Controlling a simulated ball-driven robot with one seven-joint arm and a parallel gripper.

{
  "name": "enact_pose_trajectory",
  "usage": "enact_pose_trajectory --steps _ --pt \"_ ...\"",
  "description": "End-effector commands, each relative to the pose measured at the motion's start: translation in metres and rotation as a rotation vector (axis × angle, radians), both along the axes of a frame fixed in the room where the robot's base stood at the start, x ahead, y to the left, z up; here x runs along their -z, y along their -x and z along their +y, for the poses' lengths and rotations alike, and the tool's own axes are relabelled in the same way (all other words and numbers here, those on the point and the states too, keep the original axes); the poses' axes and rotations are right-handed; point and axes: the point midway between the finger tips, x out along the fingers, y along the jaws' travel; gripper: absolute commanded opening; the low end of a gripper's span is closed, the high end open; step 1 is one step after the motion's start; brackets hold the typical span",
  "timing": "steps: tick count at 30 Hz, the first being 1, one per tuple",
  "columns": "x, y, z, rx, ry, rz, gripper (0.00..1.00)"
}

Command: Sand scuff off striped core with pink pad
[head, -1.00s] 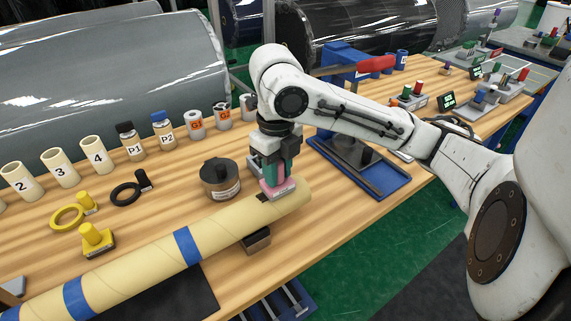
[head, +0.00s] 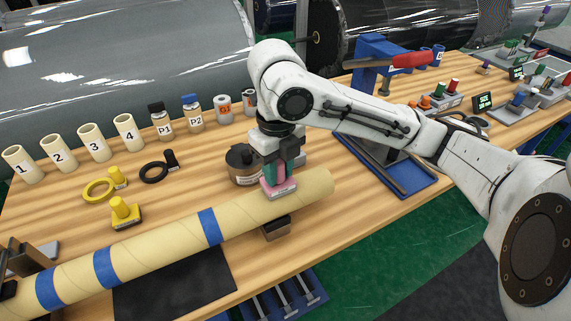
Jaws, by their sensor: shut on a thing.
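The striped core (head: 165,243) is a long tan tube with several blue bands, lying diagonally across the front of the bench. My gripper (head: 279,174) is above the tube's right part, pointing down and shut on the pink pad (head: 279,188). The pad sits at the tube's upper surface and looks in contact with it. No dark scuff shows now; the pad and gripper cover that part of the tube.
Numbered tubes (head: 93,143) and bottles (head: 162,121) line the back. A blue press (head: 377,60) stands right. A support block (head: 277,228) is under the tube.

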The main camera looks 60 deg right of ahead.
Motion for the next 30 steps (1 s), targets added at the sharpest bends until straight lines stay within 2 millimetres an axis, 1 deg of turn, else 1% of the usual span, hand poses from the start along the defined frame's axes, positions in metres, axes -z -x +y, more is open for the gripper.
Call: enact_pose_trajectory --steps 8,11,30 --pt "0.002 0.000 0.002 -0.003 -0.004 0.003 0.07" --pt "-0.001 0.000 0.002 -0.003 -0.004 0.003 0.07" --pt "-0.058 0.000 0.001 -0.002 -0.001 0.001 0.07"
